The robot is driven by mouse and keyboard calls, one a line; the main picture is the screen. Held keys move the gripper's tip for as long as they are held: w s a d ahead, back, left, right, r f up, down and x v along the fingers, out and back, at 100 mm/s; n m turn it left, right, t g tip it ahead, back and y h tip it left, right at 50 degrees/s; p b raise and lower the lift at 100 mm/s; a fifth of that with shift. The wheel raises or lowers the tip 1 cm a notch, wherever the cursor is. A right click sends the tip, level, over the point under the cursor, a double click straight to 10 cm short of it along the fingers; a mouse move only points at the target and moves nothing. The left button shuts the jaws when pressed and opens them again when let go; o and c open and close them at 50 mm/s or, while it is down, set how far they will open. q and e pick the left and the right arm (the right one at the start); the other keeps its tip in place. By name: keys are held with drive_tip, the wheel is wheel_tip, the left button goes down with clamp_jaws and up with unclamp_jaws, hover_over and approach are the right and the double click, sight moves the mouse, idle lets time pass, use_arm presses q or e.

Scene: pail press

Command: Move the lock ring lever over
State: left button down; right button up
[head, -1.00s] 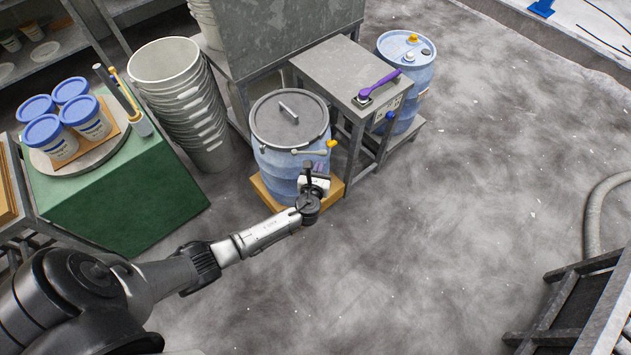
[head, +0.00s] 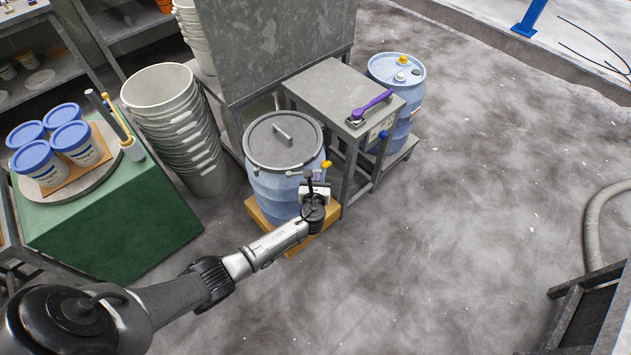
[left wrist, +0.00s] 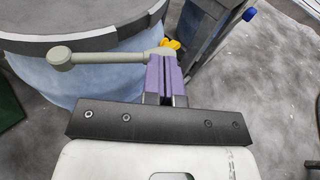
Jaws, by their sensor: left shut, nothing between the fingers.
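The blue drum (head: 272,190) with a grey lid (head: 284,141) stands on a low wooden base. A lock ring runs round its rim. The grey lock ring lever (left wrist: 105,57) lies across the drum's front in the left wrist view, its round knob at the left end. A yellow piece (head: 326,164) sits near the lever's right end and partly shows in the left wrist view (left wrist: 172,44). My left gripper (head: 317,175) is shut and empty at the drum's front right. In the left wrist view its purple fingertips (left wrist: 165,58) are close to the lever's right end; I cannot tell whether they touch.
A metal table (head: 330,88) with a purple-handled tool (head: 371,104) stands right of the drum. A second blue drum (head: 393,70) is behind it. Stacked pails (head: 175,120) and a green stand (head: 120,215) with blue-lidded tubs are left.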

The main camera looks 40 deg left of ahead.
use_arm(q)
drive_tip(key=w+n+y, duration=0.1)
drive_tip(key=w+a+g, duration=0.1)
drive_tip(key=shift+w+a+r+n+g+y, duration=0.1)
drive_tip(key=shift+w+a+n+g+y, duration=0.2)
drive_tip(key=shift+n+y, duration=0.1)
drive_tip(key=shift+s, duration=0.1)
drive_tip(key=shift+s+d+r, duration=0.15)
drive_tip(key=shift+d+r, duration=0.05)
drive_tip(key=shift+d, duration=0.15)
drive_tip(key=w+d+p+v, duration=0.1)
drive_tip(key=p+v, duration=0.4)
drive_tip(key=v, duration=0.8)
drive_tip(key=shift+s+d+f, duration=0.1)
